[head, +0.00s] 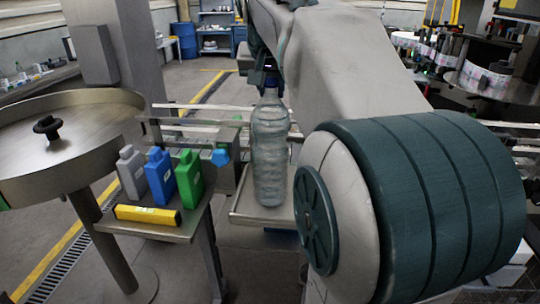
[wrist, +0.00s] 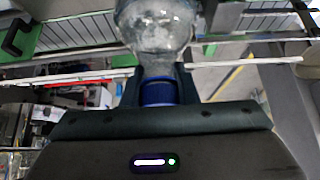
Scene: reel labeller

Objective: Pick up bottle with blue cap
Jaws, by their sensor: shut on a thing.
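The clear plastic bottle with the blue cap (head: 270,150) is upright in the middle of the head view, its lower end in front of a small metal tray (head: 247,212). I cannot tell whether its base touches the tray. My gripper (head: 269,84) is at the bottle's top, shut on its neck and cap. In the wrist view the blue cap (wrist: 158,92) sits between the two fingers of my gripper (wrist: 160,82), and the clear bottle body (wrist: 157,28) extends away beyond it. My arm covers much of the right side of the head view.
Grey, blue and green jugs (head: 160,176) stand on a small shelf left of the bottle, with a yellow box (head: 147,215) before them. A round metal table (head: 60,135) is at the left. A conveyor with rails (head: 215,125) runs behind the bottle. Labelling machinery (head: 485,80) is at the right.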

